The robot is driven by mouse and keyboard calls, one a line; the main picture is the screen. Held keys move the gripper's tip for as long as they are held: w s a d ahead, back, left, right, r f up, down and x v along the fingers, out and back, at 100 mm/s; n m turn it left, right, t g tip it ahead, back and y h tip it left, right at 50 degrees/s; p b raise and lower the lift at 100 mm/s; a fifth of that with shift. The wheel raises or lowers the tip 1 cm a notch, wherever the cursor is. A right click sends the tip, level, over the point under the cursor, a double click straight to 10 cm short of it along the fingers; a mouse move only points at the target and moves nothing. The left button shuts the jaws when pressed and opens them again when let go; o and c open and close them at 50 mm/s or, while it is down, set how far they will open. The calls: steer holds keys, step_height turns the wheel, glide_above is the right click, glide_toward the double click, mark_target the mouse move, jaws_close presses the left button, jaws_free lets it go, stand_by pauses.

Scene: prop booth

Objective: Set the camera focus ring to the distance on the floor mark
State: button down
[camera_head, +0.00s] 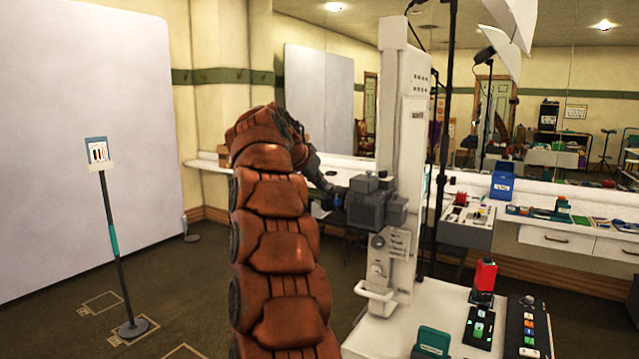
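A grey boxy camera (368,206) is mounted on the side of a tall white column (404,110). A small blue part (338,202) shows at its left side, where a focus ring may be; any distance scale is too small to read. My gripper (328,192) is at the end of my orange-brown arm, close to the left side of the camera. It is dark and partly hidden by my arm, so I cannot tell whether its fingers touch the ring. Outlined floor marks (102,302) lie on the dark floor at the lower left; I cannot read any distance on them.
A stand with a small card (97,153) stands on the floor at left, before a large pale panel (75,130). A white cart top (400,335) at lower right holds a red device (485,276) and button panels. A counter and mirror line the back. Floor at left is mostly clear.

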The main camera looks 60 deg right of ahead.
steer(key=shift+s+d, duration=0.2)
steer(key=shift+d, duration=0.05)
steer(key=shift+d+f, duration=0.2)
steer(key=shift+d, duration=0.05)
steer(key=a+f+h+b, duration=0.1)
steer(key=f+h+b, duration=0.1)
steer(key=b, duration=0.7)
steer(key=f+h+b, duration=0.2)
steer(key=b, duration=0.7)
steer(key=a+f+h+b, duration=0.1)
steer(key=f+h+b, duration=0.1)
steer(key=b, duration=0.8)
steer(key=shift+a+h, duration=0.3)
steer(key=shift+h, duration=0.1)
steer(key=shift+b, duration=0.9)
steer(key=shift+h, duration=0.3)
steer(key=shift+r, duration=0.15)
